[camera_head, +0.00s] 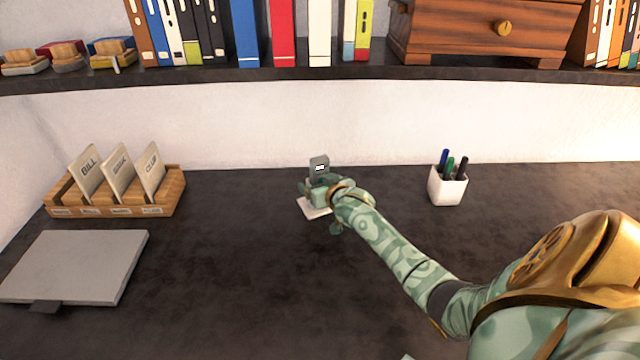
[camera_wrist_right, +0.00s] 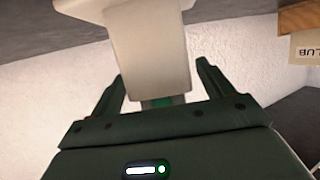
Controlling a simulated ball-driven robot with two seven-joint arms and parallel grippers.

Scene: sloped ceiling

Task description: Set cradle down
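The cradle is pale, with a flat base and an upright part. In the head view its base (camera_head: 313,208) shows on the dark desk, mostly hidden by my right gripper (camera_head: 320,192). In the right wrist view, which is upside down, the cradle's upright part (camera_wrist_right: 150,55) stands just beyond and between the fingers of my right gripper (camera_wrist_right: 160,82). My left gripper is out of view.
A wooden card holder (camera_head: 115,210) stands at the left, with a grey closed laptop-like slab (camera_head: 75,265) in front of it. A white pen cup (camera_head: 447,190) is right of the cradle. A shelf (camera_head: 300,75) with books overhangs the back. The middle front desk is clear.

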